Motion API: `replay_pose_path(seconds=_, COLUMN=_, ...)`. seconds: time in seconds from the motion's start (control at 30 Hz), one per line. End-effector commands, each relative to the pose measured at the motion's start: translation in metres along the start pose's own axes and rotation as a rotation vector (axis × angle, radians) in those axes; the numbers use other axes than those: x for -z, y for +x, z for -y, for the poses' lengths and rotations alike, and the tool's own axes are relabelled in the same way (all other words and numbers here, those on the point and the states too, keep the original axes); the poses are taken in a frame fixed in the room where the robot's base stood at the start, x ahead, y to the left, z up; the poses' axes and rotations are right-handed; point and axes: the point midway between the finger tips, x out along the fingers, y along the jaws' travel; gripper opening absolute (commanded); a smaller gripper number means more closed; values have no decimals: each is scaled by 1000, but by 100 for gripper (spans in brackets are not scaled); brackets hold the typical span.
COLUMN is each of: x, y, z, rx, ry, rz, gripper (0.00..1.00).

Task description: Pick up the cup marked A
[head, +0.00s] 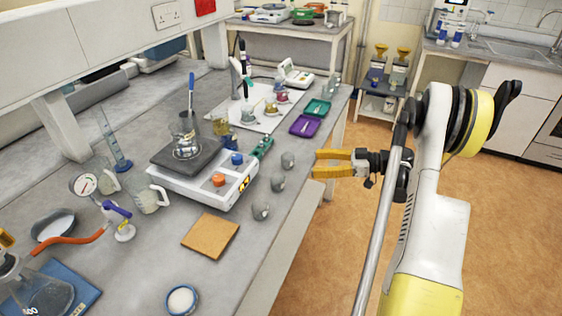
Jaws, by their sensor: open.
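Three small grey cups stand in a row near the right edge of the bench: a far cup (288,160), a middle cup (278,182) and a near cup (261,211). No letter can be read on any of them, so I cannot tell which is marked A. My gripper (316,164) has yellow fingers pointing left. It is open and empty, just right of the far cup in the picture, by the bench edge. A gap shows between its fingertips and that cup.
A hotplate stirrer (198,187) with a beaker stands left of the cups. A purple tray (304,126) and a green tray (318,107) lie behind them. A brown square mat (210,235) lies in front. Open floor (330,250) is right of the bench.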

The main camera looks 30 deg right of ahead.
Motion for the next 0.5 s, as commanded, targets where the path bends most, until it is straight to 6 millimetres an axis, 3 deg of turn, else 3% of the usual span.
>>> replay_pose_path(seconds=0.2, x=-2, y=38, z=1, rx=4, ry=1, rz=2, gripper=65)
replay_pose_path(seconds=0.5, x=-2, y=68, z=-1, rx=3, ry=2, rz=3, gripper=65)
